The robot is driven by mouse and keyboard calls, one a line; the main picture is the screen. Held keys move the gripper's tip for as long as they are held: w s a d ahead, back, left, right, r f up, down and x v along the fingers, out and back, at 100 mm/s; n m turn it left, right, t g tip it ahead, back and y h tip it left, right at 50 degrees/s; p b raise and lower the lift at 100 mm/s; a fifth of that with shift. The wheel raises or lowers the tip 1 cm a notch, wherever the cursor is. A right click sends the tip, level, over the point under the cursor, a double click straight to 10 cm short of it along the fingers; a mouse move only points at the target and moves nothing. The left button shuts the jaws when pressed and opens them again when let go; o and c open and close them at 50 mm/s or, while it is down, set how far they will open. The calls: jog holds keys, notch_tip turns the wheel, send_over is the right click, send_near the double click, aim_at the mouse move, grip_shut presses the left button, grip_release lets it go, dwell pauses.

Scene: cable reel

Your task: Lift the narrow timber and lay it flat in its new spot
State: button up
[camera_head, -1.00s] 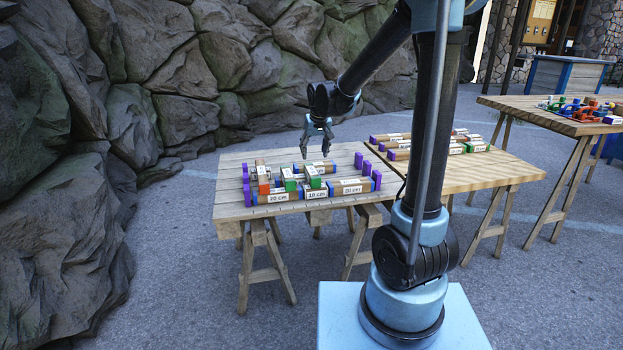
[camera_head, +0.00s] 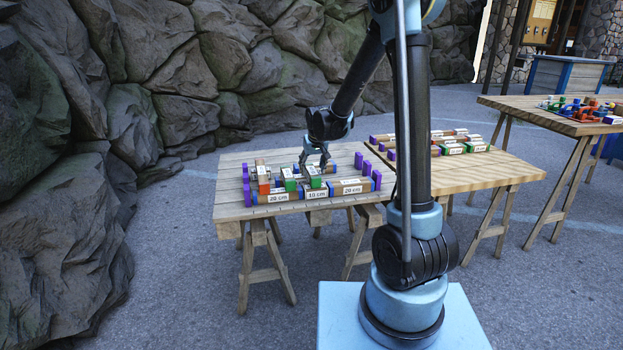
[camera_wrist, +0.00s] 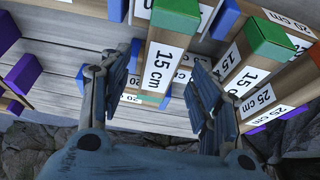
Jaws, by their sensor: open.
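A narrow timber labelled 15 cm with a green end (camera_wrist: 164,62) lies between the fingers of my gripper (camera_wrist: 163,72) in the wrist view. In the head view my gripper (camera_head: 314,165) is low over the structure on the near-left table, above this green-ended timber (camera_head: 314,182). A second 15 cm timber with a green end (camera_wrist: 246,65) lies beside it, on the right in the wrist view. Which one the task calls narrow is not marked.
Longer labelled timbers (camera_head: 350,188) and purple upright blocks (camera_head: 247,196) surround the spot on the plank table (camera_head: 230,211). A second table (camera_head: 470,177) holds a similar structure. A third table (camera_head: 550,112) holds small coloured pieces.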

aim_at(312, 171)
jog(key=shift+x, duration=1.85)
jog(key=c, duration=1.2)
